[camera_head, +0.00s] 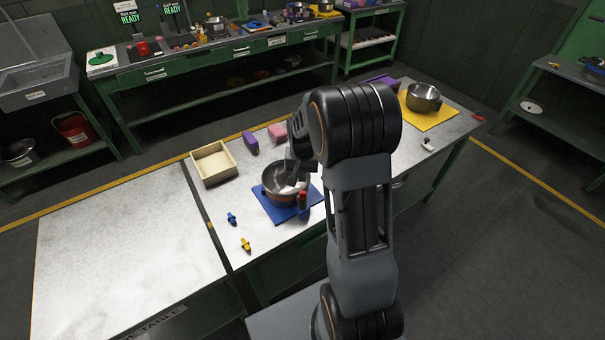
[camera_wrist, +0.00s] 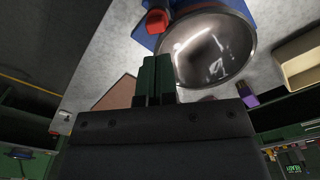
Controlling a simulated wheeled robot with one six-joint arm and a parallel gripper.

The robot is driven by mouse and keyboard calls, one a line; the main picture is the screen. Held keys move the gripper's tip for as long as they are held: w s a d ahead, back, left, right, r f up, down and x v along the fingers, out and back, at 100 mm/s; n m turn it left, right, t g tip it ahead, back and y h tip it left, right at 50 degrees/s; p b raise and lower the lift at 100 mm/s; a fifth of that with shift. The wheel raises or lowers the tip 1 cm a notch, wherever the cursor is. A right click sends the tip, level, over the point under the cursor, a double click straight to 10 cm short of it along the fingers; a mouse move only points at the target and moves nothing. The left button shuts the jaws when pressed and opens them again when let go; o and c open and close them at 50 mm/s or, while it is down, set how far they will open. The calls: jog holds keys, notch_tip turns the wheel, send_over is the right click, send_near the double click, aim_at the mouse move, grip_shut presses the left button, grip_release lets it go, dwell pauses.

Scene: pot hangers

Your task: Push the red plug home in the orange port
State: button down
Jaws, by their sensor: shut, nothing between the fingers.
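My gripper (camera_wrist: 155,65) is shut and empty, its dark fingers together, in the wrist view. In that view its tips are near the rim of a metal pot (camera_wrist: 213,48). The pot (camera_head: 278,194) stands on a blue mat (camera_head: 268,211), partly hidden by my arm. An upright red piece (camera_head: 302,198) is beside the pot's rim over the mat; it also shows in the wrist view (camera_wrist: 157,20), apart from the fingertips. I cannot tell whether it is the red plug or a pot handle. I cannot make out the orange port.
A blue plug-like piece (camera_head: 232,218) and a yellow one (camera_head: 246,245) lie left of the mat. A wooden tray (camera_head: 200,180), a purple block (camera_head: 251,143) and a pink block (camera_head: 277,133) are behind. Another pot (camera_head: 423,98) stands on a yellow mat (camera_head: 440,117). The left tabletop is clear.

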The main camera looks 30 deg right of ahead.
jog(key=shift+f+b, duration=1.5)
jog(key=shift+f, duration=0.95)
jog(key=shift+f+b, duration=0.35)
jog(key=shift+f, duration=0.05)
jog(key=shift+r+p, duration=1.15)
jog(key=shift+r, duration=0.5)
notch_tip(320, 180, up, 13)
jog(key=b, duration=0.2)
jog(key=s+a+r+n+t, duration=0.1)
jog(key=s+a+n+t, duration=0.1)
jog(key=s, duration=0.6)
jog(key=s+a+r+n+t, duration=0.1)
jog(key=s+a+n+t, duration=0.1)
jog(key=s+a+n, duration=0.2)
jog(key=s+a, duration=0.3)
jog(key=s, duration=0.1)
jog(key=shift+s+a+t, duration=0.25)
jog(key=shift+s+t, duration=0.05)
jog(key=shift+s, duration=0.05)
jog(key=shift+d+r, duration=0.1)
